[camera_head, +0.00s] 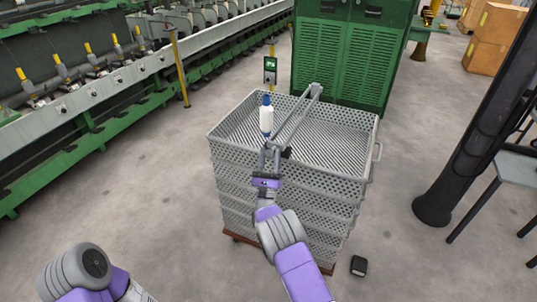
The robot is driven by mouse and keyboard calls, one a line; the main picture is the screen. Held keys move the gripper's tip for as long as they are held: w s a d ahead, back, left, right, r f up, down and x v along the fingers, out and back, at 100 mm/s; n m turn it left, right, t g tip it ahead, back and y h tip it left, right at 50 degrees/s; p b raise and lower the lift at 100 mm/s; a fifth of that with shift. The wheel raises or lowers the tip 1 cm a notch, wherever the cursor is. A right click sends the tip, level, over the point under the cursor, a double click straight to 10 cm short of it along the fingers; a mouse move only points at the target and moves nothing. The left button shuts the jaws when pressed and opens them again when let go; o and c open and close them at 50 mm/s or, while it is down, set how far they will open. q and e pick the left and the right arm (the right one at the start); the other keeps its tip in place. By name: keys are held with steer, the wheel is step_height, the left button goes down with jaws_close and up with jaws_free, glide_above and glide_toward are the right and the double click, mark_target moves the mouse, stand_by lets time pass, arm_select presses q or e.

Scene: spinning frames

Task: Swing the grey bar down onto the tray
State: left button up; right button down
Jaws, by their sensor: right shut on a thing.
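The grey bar (298,116) runs from the far rim of the top tray toward my right gripper. It slants over the tray, and how far its near end is above the tray is hard to tell. My right gripper (272,156) is shut on its near end, over the front part of the tray. The grey perforated tray (345,170) is the top of a stack. A white bottle with a blue cap (266,117) is upright in the tray area, just left of the bar. Only part of my left arm shows at the lower left; its gripper is out of view.
A green cabinet (345,50) stands close behind the stack. A long green spinning frame (100,115) runs along the left. A dark post (470,150) and a table (518,168) are at right. A small black object (359,266) lies on the floor. Floor left of the stack is clear.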

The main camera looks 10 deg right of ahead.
steer(key=shift+f, duration=0.1)
steer(key=c, duration=0.7)
jaws_free()
steer(key=shift+w+d, duration=0.1)
steer(key=p+v, duration=0.1)
steer(key=v, duration=0.6)
steer(key=shift+s+f+p, duration=0.15)
steer(key=shift+s+p, duration=0.1)
steer(key=shift+p, duration=0.1)
